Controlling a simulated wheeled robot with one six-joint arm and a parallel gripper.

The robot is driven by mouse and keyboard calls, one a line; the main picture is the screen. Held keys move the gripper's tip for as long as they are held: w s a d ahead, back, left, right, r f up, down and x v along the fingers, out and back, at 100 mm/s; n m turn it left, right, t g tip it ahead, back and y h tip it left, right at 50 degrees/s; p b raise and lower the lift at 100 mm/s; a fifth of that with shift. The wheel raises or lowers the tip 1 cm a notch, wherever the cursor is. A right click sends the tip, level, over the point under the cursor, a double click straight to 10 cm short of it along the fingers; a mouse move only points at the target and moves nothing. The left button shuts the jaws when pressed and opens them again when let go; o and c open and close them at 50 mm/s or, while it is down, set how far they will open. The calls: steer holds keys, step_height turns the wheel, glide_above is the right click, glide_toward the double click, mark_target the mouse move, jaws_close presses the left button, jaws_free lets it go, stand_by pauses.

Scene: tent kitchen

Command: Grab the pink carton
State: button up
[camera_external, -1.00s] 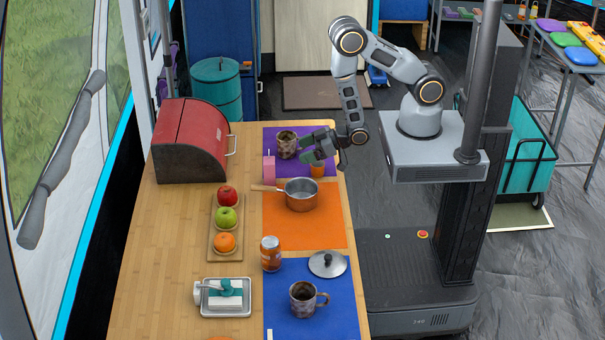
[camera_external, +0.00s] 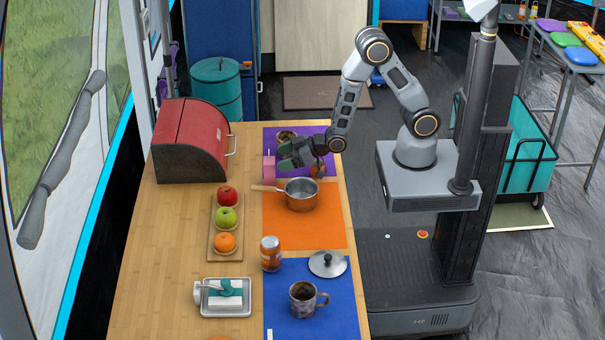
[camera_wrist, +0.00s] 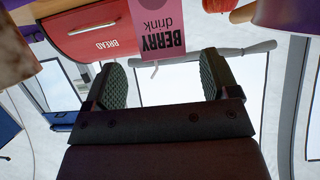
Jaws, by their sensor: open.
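The pink carton (camera_external: 269,168) stands upright on the purple mat (camera_external: 297,134) at the far part of the table. In the wrist view the carton (camera_wrist: 158,30), marked "BERRY drink", shows upside down between the two fingers and beyond their tips. My gripper (camera_external: 284,156) is open, with nothing between its fingers, just right of the carton. In the wrist view its two green-padded fingertips (camera_wrist: 160,75) are spread wide on either side of the carton's line. A gap to the carton seems to remain, but its size is hard to tell.
A pot (camera_external: 300,194) with a wooden handle is in front, on the orange mat (camera_external: 305,230). The red bread box (camera_external: 190,140) is to the left. Bare wood lies between bread box and mats.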

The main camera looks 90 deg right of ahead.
mark_target(270, 161)
steer(key=shift+x, duration=2.75)
steer(key=shift+a, duration=0.15)
steer(key=c, duration=1)
steer(key=shift+r, duration=0.1)
